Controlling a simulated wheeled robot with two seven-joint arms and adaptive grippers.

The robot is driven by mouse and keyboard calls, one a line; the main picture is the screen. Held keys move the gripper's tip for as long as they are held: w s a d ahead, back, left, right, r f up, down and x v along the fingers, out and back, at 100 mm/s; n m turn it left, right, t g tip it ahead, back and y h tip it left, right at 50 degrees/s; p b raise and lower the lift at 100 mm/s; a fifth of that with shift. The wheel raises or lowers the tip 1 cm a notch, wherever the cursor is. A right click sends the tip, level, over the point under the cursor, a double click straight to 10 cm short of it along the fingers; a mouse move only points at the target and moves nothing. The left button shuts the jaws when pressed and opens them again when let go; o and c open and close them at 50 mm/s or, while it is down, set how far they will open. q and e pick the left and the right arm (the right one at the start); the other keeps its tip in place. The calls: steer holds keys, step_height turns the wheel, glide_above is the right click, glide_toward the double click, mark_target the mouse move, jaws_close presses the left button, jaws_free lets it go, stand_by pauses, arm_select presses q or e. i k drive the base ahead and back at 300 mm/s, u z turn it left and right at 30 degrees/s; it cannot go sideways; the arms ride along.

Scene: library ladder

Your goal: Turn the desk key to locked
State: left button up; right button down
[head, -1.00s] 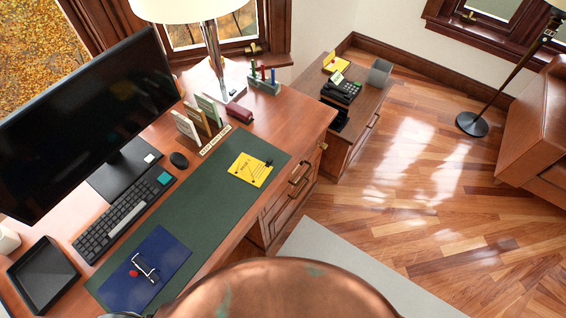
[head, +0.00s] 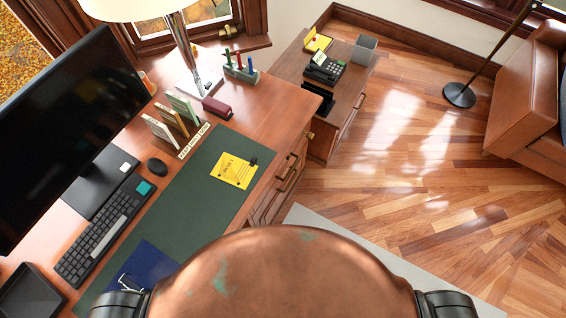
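The wooden desk (head: 262,120) stands at the left with a green mat on top. A small brass-coloured piece (head: 310,136) sits high on the desk's right end, above the drawer handles (head: 288,172). It may be the desk key or its lock, but it is too small to tell its shape or which way it is turned. Neither of my grippers is in view; only dark parts of my arms show at the bottom edge, beside my copper body.
A yellow note (head: 234,170) lies on the green mat (head: 190,205). A monitor (head: 65,130), keyboard (head: 102,238) and lamp (head: 185,50) stand on the desk. A low cabinet (head: 345,95) holds a phone (head: 325,68). Wooden floor (head: 400,180) is open at the right.

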mark_target(310, 136)
steer(key=k, duration=0.5)
steer(key=z, duration=1.1)
steer(key=i, duration=1.2)
steer(key=u, duration=1.85)
